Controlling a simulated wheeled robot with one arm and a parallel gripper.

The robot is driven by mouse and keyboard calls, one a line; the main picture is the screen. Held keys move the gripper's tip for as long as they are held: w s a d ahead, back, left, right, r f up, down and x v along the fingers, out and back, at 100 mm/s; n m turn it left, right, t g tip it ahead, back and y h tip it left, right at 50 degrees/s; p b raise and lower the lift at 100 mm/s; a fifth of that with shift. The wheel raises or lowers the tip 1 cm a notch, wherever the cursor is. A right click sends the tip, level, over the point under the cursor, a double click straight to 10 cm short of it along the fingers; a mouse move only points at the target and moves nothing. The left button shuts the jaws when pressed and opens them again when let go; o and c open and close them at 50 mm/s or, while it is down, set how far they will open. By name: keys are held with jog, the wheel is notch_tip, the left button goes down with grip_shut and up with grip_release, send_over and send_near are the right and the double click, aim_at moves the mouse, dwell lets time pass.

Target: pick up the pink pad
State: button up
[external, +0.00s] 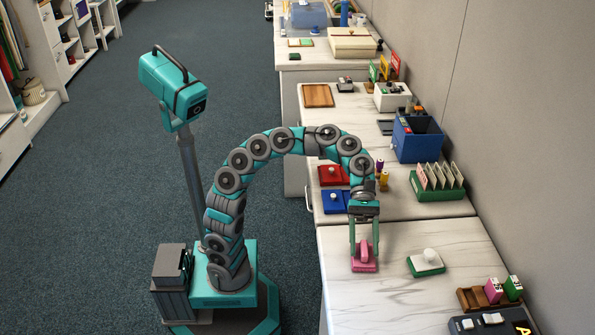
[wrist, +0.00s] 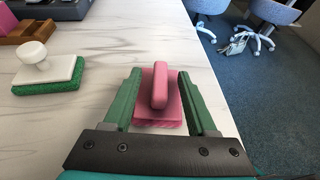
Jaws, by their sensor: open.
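The pink pad (external: 363,266) lies on the near marble counter, close to its left edge, with an upright pink handle on top. In the wrist view the pink pad (wrist: 172,108) sits between the two green fingers. My gripper (external: 365,242) points down over it, its fingers on either side of the handle. In the wrist view my gripper (wrist: 160,88) is open, with a gap showing between each finger and the handle. I cannot tell how far the fingertips are above the counter.
A green pad with a white handle (external: 426,263) lies to the right; it also shows in the wrist view (wrist: 48,70). A wooden tray (external: 472,299) and a dark box (external: 490,322) stand farther right. Red (external: 332,175) and blue (external: 334,202) pads lie on the counter behind. Marble around the pink pad is clear.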

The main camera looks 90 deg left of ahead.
jog(key=shift+s+d+f, duration=0.1)
jog(key=shift+d+f, duration=0.15)
jog(key=shift+d, duration=0.3)
jog(key=shift+c, duration=0.2)
grip_shut()
